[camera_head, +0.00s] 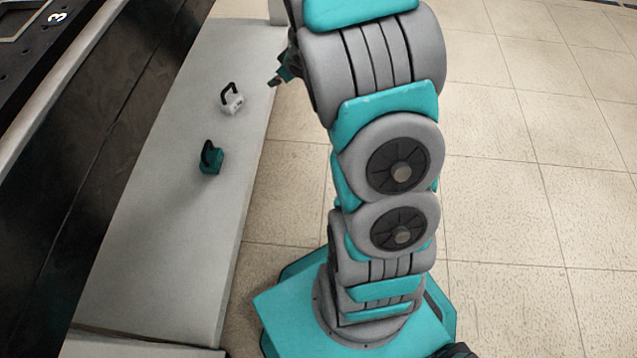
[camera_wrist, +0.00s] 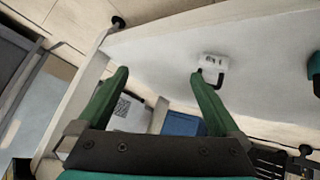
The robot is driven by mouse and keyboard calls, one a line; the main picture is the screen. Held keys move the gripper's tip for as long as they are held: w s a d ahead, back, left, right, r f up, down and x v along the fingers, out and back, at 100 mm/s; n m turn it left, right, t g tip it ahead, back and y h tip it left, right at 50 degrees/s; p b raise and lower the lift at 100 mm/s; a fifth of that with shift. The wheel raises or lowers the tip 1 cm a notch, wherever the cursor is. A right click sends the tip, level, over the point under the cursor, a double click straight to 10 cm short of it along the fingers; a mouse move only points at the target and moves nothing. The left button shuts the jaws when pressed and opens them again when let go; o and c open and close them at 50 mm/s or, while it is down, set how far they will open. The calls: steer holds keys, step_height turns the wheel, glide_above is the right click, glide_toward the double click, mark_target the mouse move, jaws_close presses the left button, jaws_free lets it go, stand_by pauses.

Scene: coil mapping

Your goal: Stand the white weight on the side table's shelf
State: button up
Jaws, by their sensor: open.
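The white weight (camera_head: 235,106) with a black loop handle stands on a long pale table top (camera_head: 150,240). In the wrist view the white weight (camera_wrist: 211,61) lies beyond the tip of the right finger, apart from it, with its dark handle toward the bottom of the picture. My gripper (camera_head: 274,81) is to the right of the weight and higher in the head view, partly hidden by my arm. In the wrist view my gripper (camera_wrist: 158,74) has its green fingers spread wide with nothing between them. I cannot tell which surface is the side table's shelf.
A teal weight (camera_head: 211,162) with a black handle stands near the white one; part of it shows at the wrist view's right edge (camera_wrist: 315,70). Beyond the table edge, the wrist view shows a blue box (camera_wrist: 184,124) and a white item with a printed code (camera_wrist: 121,108). Tiled floor (camera_head: 540,200) is clear.

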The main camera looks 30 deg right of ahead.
steer(key=s+d+r+m+g+h, duration=0.2)
steer(key=s+r+h, duration=0.1)
steer(key=s+r, duration=0.4)
steer(key=s+a+r+g+y, duration=0.1)
steer(key=s+a, duration=0.4)
steer(key=s, duration=0.7)
steer(key=s+a+r+m+g+y, duration=0.1)
steer(key=s+a+r+g, duration=0.2)
steer(key=s, duration=0.9)
steer(key=s+a+r+m+g+y, duration=0.1)
steer(key=s+a+r+g, duration=0.2)
steer(key=s+a, duration=0.5)
steer(key=s+g, duration=0.1)
steer(key=s, duration=0.3)
steer(key=shift+s+g, duration=0.25)
steer(key=shift+g, duration=0.05)
steer(key=shift+f, duration=0.1)
steer(key=shift+c, duration=0.2)
